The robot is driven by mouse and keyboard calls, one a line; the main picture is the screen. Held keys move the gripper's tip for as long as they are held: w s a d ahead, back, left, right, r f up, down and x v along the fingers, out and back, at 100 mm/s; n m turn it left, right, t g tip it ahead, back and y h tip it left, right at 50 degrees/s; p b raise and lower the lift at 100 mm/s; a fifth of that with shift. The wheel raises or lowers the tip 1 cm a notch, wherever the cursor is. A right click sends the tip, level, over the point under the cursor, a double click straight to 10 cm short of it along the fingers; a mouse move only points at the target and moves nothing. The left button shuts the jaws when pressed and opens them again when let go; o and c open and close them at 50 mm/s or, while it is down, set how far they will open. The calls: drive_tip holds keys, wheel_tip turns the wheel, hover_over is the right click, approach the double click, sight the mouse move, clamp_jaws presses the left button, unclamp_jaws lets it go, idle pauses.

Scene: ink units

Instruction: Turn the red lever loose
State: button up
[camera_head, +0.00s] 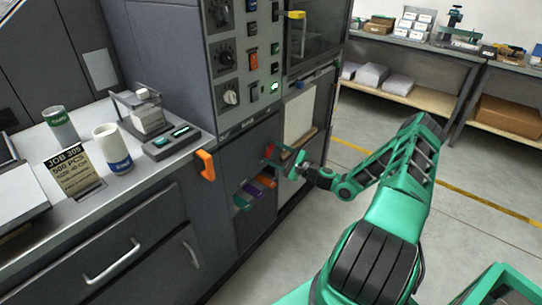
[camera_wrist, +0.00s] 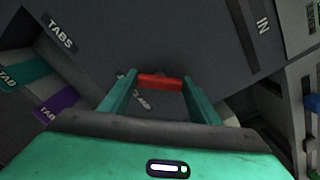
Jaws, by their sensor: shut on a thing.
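The red lever (camera_wrist: 160,82) shows in the wrist view as a short red bar across the dark machine panel. My gripper (camera_wrist: 158,84) has one finger at each end of the bar and is shut on it. In the head view the red lever (camera_head: 270,152) is a small red spot at the cabinet front, partly hidden by my gripper (camera_head: 278,156). White lettering on the panel lies just behind the lever, partly covered.
An open bay (camera_head: 252,192) with teal, purple and orange units lies below the lever; a "TABS" label (camera_wrist: 61,36) marks it. An orange handle (camera_head: 206,165) juts out at left. The counter (camera_head: 115,185) holds cups and a sign. Floor at right is clear.

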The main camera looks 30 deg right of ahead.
drive_tip(key=n, duration=0.4)
drive_tip(key=shift+s+a+f+n, duration=0.1)
drive_tip(key=shift+a+f+n, duration=0.15)
drive_tip(key=shift+n, duration=0.05)
drive_tip(key=shift+f+n, duration=0.1)
drive_tip(key=shift+n, duration=1.8)
drive_tip(key=o, duration=1)
drive_tip(key=shift+o, duration=0.2)
drive_tip(key=shift+d, duration=0.1)
